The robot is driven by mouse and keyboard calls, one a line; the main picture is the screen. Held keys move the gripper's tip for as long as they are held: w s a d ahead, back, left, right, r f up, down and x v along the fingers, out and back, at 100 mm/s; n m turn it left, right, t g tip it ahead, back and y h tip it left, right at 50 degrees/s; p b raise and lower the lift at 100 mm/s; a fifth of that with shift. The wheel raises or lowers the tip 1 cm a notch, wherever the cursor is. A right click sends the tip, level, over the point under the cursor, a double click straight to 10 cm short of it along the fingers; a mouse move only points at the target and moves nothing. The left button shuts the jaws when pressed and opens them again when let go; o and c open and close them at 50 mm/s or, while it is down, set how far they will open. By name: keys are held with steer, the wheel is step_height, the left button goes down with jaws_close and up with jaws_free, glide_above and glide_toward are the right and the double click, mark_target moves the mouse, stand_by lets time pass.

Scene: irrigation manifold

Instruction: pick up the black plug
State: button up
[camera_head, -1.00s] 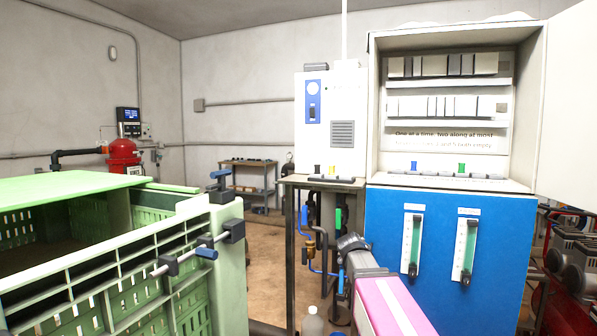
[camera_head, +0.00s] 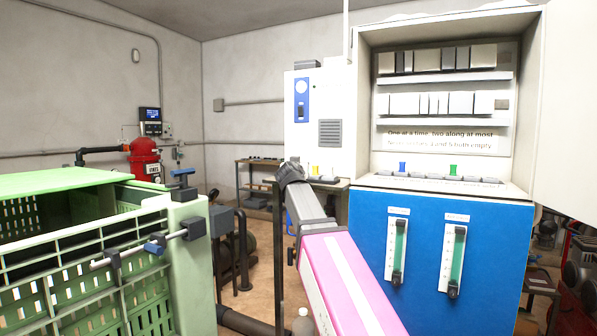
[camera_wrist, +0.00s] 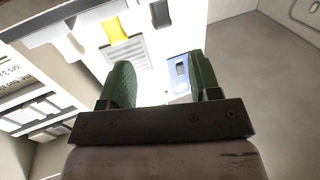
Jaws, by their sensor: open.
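My gripper (camera_wrist: 162,82) is open in the wrist view, with two green-lined fingers apart and nothing between them. A small dark block (camera_wrist: 160,13) shows at the top edge of the wrist view, beyond the fingers; it may be the black plug, but I cannot tell for sure. A yellow plug (camera_wrist: 115,29) is to its left. In the head view my gripper (camera_head: 289,172) is small and end-on, in front of the narrow ledge where the yellow plug (camera_head: 315,170) stands. I cannot make out a black plug there; my gripper hides part of that ledge.
A blue-fronted cabinet (camera_head: 380,215) stands right of my arm, with a blue plug (camera_head: 402,167) and a green plug (camera_head: 453,169) on its sill. A white box (camera_head: 330,100) with a grille rises behind the ledge. A green crate (camera_head: 190,270) is at left.

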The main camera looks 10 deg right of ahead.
steer(key=x, duration=1)
steer(key=shift+w+f, duration=0.2)
steer(key=shift+w, duration=0.15)
steer(key=shift+s, duration=0.1)
steer(key=c, duration=1)
